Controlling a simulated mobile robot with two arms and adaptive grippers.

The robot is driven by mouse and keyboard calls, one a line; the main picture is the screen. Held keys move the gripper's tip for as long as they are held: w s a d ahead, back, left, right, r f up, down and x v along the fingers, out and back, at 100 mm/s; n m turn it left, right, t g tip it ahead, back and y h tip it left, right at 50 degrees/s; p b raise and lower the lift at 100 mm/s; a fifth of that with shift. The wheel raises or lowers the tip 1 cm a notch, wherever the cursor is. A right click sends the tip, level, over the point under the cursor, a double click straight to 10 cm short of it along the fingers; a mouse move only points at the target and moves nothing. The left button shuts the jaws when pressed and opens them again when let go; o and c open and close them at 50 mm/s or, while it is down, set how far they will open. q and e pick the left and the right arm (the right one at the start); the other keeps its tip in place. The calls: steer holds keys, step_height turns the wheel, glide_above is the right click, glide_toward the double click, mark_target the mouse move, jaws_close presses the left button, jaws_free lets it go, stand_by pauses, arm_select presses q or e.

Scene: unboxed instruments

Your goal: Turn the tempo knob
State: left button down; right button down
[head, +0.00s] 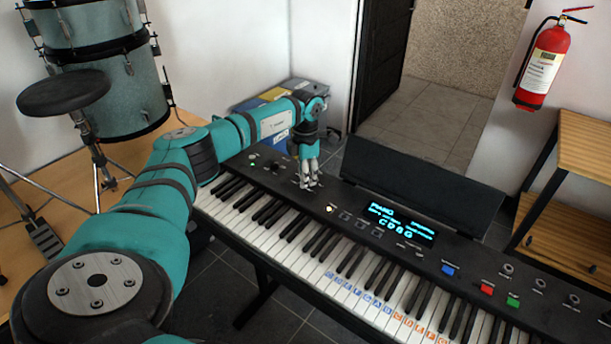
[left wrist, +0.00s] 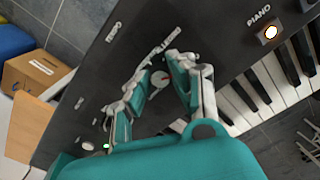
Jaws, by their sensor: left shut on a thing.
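The keyboard (head: 262,172) stands across the middle of the head view, with black and white keys and a dark control panel. My left gripper (head: 307,184) reaches down to the panel's left part, fingers pointing down. The fingers hide the knob in the head view. My right gripper is not in view.
The lit display (head: 402,222) and a music stand (head: 420,185) are right of the gripper. Blue, red and green buttons (head: 487,288) lie farther right. A lit piano button (left wrist: 270,32) is near the knob. Boxes (head: 275,122) stand behind the keyboard; drums (head: 108,85) stand at left.

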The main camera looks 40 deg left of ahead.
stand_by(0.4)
arm_select(q)
steer(key=c, duration=1.1)
jaws_free()
steer(key=shift+c, duration=0.2)
steer(key=shift+r, duration=0.1)
step_height(320, 180, up, 12)
